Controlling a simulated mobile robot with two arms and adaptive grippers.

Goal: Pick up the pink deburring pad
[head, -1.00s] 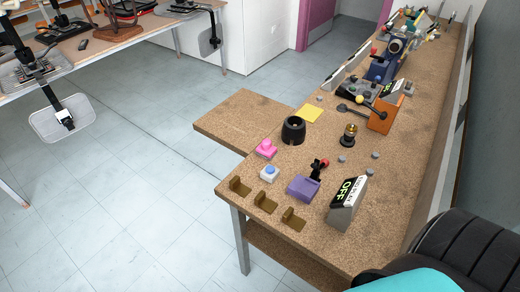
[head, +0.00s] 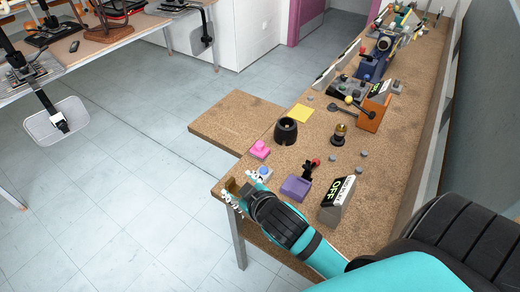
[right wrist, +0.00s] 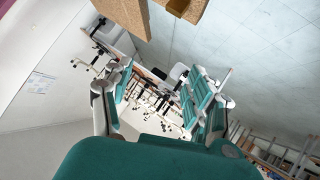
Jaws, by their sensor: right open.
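The pink deburring pad (head: 260,149) is a small pink block with a raised top, lying near the left edge of the workbench (head: 380,190) in the head view. My right gripper (head: 244,190) reaches in from the lower right, fingers apart and empty, by the bench's front left corner. In the head picture its tips are below the pink pad and apart from it. The open fingers (right wrist: 160,80) also show in the right wrist view, where I do not see the pad. My left gripper is in neither view.
A blue-topped pad (head: 264,172) sits just beside my right gripper. A yellow square (head: 300,113) lies behind. My arm hides most of the brown brackets.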

